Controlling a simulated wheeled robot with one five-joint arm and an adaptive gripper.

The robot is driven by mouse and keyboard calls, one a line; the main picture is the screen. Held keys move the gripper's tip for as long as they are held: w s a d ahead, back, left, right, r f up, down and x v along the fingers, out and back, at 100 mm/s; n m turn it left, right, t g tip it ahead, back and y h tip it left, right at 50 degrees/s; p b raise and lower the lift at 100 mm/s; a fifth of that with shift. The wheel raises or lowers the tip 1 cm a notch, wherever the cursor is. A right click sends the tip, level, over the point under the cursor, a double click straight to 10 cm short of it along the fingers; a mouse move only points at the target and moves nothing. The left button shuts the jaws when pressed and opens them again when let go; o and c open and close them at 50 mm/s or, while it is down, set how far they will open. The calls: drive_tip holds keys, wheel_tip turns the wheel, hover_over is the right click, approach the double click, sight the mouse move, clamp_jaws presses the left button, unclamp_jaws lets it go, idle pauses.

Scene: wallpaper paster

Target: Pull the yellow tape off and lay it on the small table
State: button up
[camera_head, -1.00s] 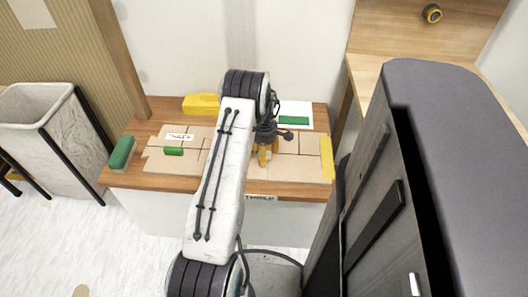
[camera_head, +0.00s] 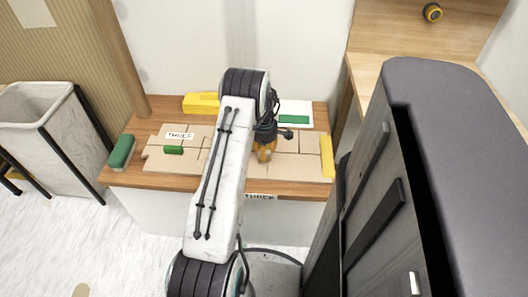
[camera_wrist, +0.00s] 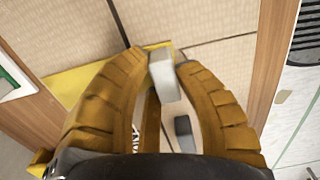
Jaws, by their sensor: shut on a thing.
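A yellow strip (camera_head: 327,157), seemingly the tape, lies along the right end of the tan panelled sheet (camera_head: 300,166) on the wooden-topped table (camera_head: 225,187). My gripper (camera_head: 265,154) is low over the sheet, left of that strip. In the wrist view my gripper (camera_wrist: 168,62) is shut, its orange-brown fingers closing at the tips around a pale grey block (camera_wrist: 162,80). A yellow strip (camera_wrist: 85,82) passes behind the fingertips there; I cannot tell whether the block is joined to it. A dark grey block (camera_wrist: 184,130) shows between the fingers.
A yellow block (camera_head: 200,103) stands at the table's back. A green block (camera_head: 122,151) is at its left end. A small green piece (camera_head: 173,150) and a label (camera_head: 180,135) lie on the sheet. A dark cabinet (camera_head: 455,120) stands close on the right, a bin (camera_head: 40,130) on the left.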

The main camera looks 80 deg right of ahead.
clamp_jaws()
drive_tip(key=shift+r, duration=0.2)
drive_tip(key=shift+r+p, duration=0.55)
drive_tip(key=shift+r, duration=0.2)
drive_tip(key=shift+r, duration=0.1)
drive_tip(key=shift+r+p, duration=1.1)
drive_tip(key=shift+r, duration=0.8)
